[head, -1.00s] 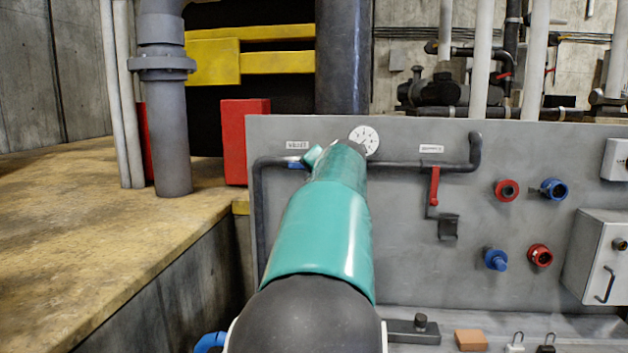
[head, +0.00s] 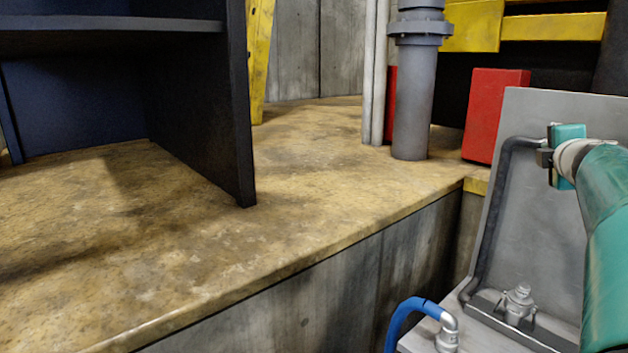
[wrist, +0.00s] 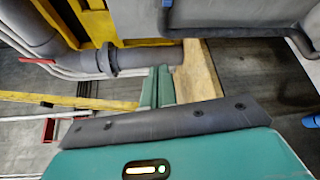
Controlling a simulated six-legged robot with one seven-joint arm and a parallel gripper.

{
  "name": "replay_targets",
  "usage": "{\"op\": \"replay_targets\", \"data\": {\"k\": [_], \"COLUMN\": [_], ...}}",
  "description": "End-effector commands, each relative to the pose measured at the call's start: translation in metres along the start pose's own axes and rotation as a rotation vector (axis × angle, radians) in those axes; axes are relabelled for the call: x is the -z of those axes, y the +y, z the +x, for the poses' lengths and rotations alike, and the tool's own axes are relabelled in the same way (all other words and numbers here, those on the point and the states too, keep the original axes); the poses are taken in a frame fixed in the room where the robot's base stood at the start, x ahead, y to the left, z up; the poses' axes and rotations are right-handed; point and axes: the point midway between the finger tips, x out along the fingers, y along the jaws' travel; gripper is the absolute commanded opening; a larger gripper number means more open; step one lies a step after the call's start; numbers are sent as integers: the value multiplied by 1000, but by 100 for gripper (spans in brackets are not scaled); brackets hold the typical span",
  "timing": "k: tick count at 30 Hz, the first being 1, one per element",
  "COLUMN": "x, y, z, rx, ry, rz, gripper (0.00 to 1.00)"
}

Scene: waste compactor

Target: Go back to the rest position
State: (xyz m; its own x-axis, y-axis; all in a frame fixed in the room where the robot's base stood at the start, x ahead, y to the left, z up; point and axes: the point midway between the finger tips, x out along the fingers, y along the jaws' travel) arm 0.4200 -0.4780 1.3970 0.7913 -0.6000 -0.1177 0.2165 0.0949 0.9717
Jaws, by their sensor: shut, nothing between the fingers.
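My gripper (head: 546,160) shows at the right of the head view, at the end of my teal arm, in front of the grey panel's upper left part. In the wrist view the two teal fingers (wrist: 157,88) lie side by side, shut and empty. Whether the gripper touches the panel's pipe cannot be told from the head view. Much of the arm is cut off by the right edge.
The grey panel (head: 545,240) with a dark bent pipe (head: 488,235) stands at right. A blue hose (head: 398,318) curves at its lower left. A dark shelf (head: 200,110) stands on the yellowish ledge (head: 300,215). A red box (head: 493,115) and grey pipe (head: 414,100) stand behind.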

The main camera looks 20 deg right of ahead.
Motion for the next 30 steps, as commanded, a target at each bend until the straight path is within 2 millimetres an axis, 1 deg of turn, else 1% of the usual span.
{"op": "replay_targets", "data": {"k": [1, 4, 5, 8, 9, 11, 12, 14, 15, 17, 18, 20, 21, 23, 24, 27, 30], "x": [20, 54, 65, 102, 119, 145, 163, 192, 209, 234, 250, 273, 288, 308, 320, 343, 356], "y": [6, 4, 2, -16, -27, -44, -58, -81, -96, -118, -133, -155, -170, -191, -205, -235, -254], "z": [-9, -27, -33, -56, -66, -84, -98, -120, -135, -159, -176, -202, -221, -250, -269, -312, -342], "rx": [-34, -55, -50, 4, 39, 107, 162, 254, 317, 416, 484, 586, 657, 762, 831, 981, 1085], "ry": [-1, -18, -22, -37, -42, -49, -55, -62, -68, -76, -83, -92, -99, -110, -117, -137, -152], "rz": [116, 347, 415, 630, 710, 822, 890, 980, 1029, 1091, 1123, 1163, 1184, 1206, 1214, 1221, 1218], "gripper": [0, 0, 0, 0, 0, 0, 0, 0, 0, 0, 0, 0, 0, 0, 0, 0, 0]}}
